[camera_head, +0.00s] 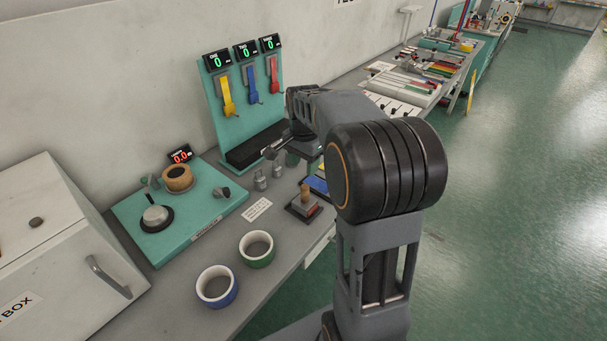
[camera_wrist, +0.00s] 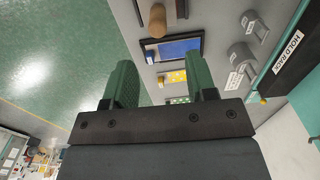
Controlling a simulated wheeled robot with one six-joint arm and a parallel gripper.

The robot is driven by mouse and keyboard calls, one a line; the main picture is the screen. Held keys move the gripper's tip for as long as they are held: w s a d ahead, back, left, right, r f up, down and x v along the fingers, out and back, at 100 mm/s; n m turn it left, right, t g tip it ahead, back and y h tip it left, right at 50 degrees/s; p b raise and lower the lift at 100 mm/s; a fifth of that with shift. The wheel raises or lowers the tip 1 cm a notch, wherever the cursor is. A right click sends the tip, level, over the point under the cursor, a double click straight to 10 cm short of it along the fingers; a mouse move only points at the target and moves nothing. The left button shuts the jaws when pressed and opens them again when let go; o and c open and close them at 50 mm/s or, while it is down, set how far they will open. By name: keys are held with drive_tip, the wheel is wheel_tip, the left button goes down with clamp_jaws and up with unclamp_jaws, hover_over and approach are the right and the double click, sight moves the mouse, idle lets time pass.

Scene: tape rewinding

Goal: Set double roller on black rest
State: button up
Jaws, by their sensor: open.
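Two grey metal rollers (camera_head: 260,181) (camera_head: 278,165) stand on the bench; I cannot tell which is the double roller. A black ledge (camera_head: 250,150) lies at the foot of the teal board and looks like the black rest. In the wrist view this black bar is labelled HOLD RACK (camera_wrist: 292,48). My gripper (camera_wrist: 163,82) is open and empty, its green fingers spread above the bench edge, to the left of the rollers in the wrist view.
A wooden-handled stamp (camera_head: 305,198) stands by the bench edge. A white box (camera_head: 60,245) is at left.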

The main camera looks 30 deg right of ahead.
drive_tip(key=shift+s+a+r, duration=0.15)
drive_tip(key=shift+r, duration=0.25)
drive_tip(key=s+a+n+t, duration=0.2)
drive_tip(key=s+a+n, duration=0.2)
drive_tip(key=s+n, duration=0.2)
drive_tip(key=s+a+n+t, duration=0.2)
drive_tip(key=s+a+n, duration=0.3)
drive_tip(key=s+n, duration=0.2)
drive_tip(key=shift+s+a+f, duration=0.15)
drive_tip(key=shift+s+f, duration=0.1)
drive_tip(key=shift+s, duration=1.15)
